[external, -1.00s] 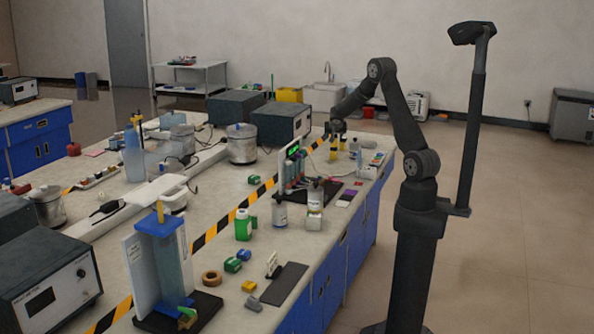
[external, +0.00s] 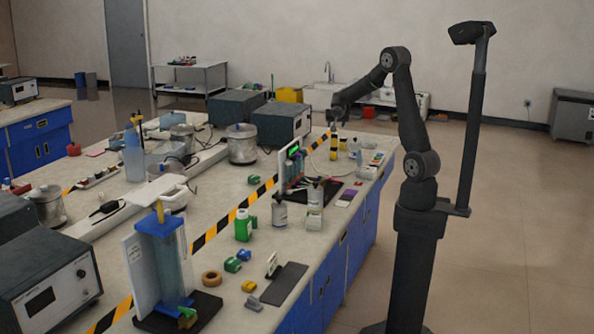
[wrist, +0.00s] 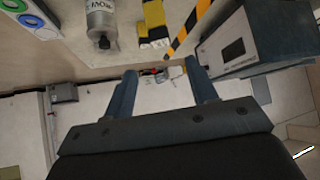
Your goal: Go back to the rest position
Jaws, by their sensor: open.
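My gripper (external: 334,122) is open, with nothing visible between its fingers. In the external view it hangs above the far right part of the bench, just above a yellow-and-black object (external: 333,147). In the wrist view the two blue-grey fingers (wrist: 164,90) stand well apart. My arm rises from its stand at the right of the bench and bends at a high elbow.
The long bench (external: 205,262) holds several bottles, a tube rack (external: 291,168), dark instrument boxes (external: 281,124) and a metal pot (external: 242,145). A blue water column (external: 165,262) stands at the near end. The wrist view shows a bottle (wrist: 101,20) and an instrument box (wrist: 240,45). Floor on the right is clear.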

